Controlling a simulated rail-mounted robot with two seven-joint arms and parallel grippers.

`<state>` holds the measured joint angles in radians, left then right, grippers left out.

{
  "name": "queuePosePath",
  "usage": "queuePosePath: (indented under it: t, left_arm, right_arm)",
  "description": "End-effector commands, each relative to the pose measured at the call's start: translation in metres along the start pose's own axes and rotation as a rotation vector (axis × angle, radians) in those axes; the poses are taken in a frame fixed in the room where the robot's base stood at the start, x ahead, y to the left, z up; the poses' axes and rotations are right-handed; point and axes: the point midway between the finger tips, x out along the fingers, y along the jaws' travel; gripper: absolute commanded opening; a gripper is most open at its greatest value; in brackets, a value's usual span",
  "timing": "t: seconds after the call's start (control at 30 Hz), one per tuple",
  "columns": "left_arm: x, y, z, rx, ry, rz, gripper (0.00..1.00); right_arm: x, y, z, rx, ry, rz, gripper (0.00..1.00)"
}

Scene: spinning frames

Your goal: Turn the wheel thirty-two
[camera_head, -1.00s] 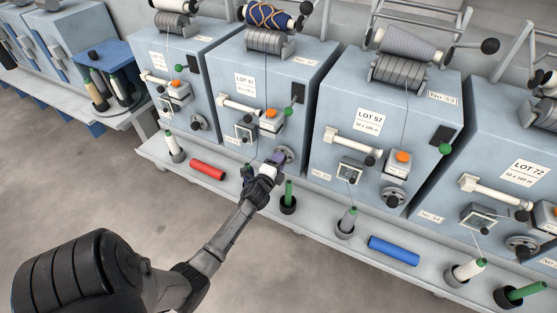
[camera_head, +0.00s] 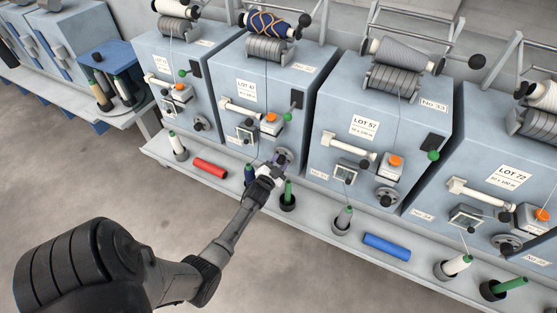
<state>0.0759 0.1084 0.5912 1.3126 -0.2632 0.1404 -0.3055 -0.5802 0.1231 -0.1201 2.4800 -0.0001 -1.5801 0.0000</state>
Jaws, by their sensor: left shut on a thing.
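The wheel (camera_head: 284,155) is a small grey handwheel low on the front of the LOT 47 machine (camera_head: 235,68), directly left of the machine marked No 33. My left gripper (camera_head: 276,163) is at this wheel, shut on it at its lower left side. The fingers cover part of the wheel, and the exact contact is too small to make out. My left arm reaches up to it from the lower left. My right gripper is out of view.
A green bobbin (camera_head: 288,193) stands in a dark cup just below the gripper. A red bobbin (camera_head: 210,167) and a blue bobbin (camera_head: 387,247) lie on the ledge. The LOT 57 machine (camera_head: 365,126) stands close on the right. The floor in front is clear.

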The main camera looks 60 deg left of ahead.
Motion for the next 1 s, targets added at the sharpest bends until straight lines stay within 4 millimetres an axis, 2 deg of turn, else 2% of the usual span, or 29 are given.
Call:
queuePosePath:
  t: [0.1,0.5,1.0]
  left_arm:
    - [0.0,-0.002,-0.003,-0.111,0.001,0.0,0.14]
    - [0.001,-0.001,-0.003,-0.463,0.003,0.0,0.14]
    - [0.001,0.0,-0.003,-0.705,0.005,0.0,0.14]
  right_arm:
    - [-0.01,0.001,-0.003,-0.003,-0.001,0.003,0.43]
    - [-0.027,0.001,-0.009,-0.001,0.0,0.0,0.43]
    - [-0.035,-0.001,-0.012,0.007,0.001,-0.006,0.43]
